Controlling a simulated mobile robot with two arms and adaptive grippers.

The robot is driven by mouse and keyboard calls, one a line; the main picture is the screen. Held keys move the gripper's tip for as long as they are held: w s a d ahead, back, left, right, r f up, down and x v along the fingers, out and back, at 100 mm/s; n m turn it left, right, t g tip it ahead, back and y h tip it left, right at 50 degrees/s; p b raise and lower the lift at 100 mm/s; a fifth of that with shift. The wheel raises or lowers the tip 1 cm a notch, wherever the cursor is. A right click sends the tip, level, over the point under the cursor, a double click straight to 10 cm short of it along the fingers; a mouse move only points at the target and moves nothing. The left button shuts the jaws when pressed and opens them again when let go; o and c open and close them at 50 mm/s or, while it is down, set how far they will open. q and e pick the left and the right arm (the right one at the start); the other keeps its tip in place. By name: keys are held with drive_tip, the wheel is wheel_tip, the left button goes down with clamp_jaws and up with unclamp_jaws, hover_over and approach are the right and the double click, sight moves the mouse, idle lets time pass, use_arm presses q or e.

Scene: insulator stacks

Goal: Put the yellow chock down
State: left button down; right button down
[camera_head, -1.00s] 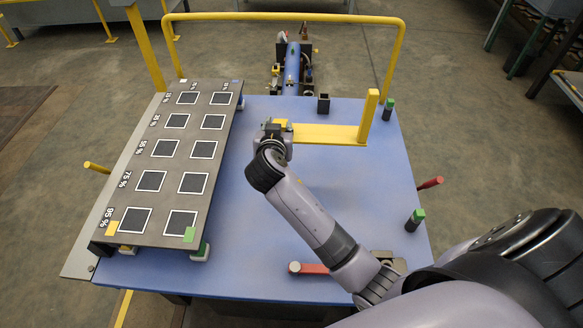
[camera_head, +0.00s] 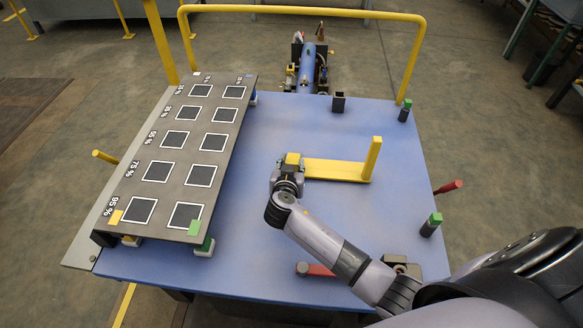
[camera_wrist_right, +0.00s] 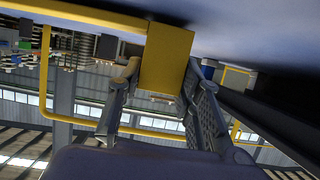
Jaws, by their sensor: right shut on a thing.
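The yellow chock (camera_head: 338,169) is an L-shaped piece with a long flat bar and an upright post at its right end. It lies level over the blue table (camera_head: 300,125), right of the panel. My right gripper (camera_head: 291,166) is shut on the chock's left end. In the right wrist view the chock's yellow end block (camera_wrist_right: 167,55) sits between the two fingers (camera_wrist_right: 157,95). The blue surface is close to it at the top of that view. I cannot tell whether the chock touches the table. My left gripper is not in view.
A tilted grey panel (camera_head: 171,190) with square outlines stands on the table's left. A black holder (camera_head: 338,102), green-topped posts (camera_head: 405,110) and red handles (camera_head: 316,269) stand around the table. A yellow rail (camera_head: 300,10) runs behind. Blue table is clear around the chock.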

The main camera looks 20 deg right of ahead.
drive_tip(key=shift+f, duration=0.25)
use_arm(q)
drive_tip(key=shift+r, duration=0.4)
use_arm(e)
drive_tip(key=c, duration=1.1)
unclamp_jaws()
drive_tip(key=shift+f, duration=0.1)
drive_tip(key=shift+s+a, duration=0.2)
drive_tip(key=shift+s, duration=0.05)
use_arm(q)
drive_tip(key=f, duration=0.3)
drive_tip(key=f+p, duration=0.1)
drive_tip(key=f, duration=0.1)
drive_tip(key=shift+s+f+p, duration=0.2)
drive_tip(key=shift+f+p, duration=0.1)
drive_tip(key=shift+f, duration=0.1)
use_arm(e)
drive_tip(key=v, duration=1.1)
drive_tip(key=shift+s+r, duration=0.2)
drive_tip(key=shift+r, duration=0.05)
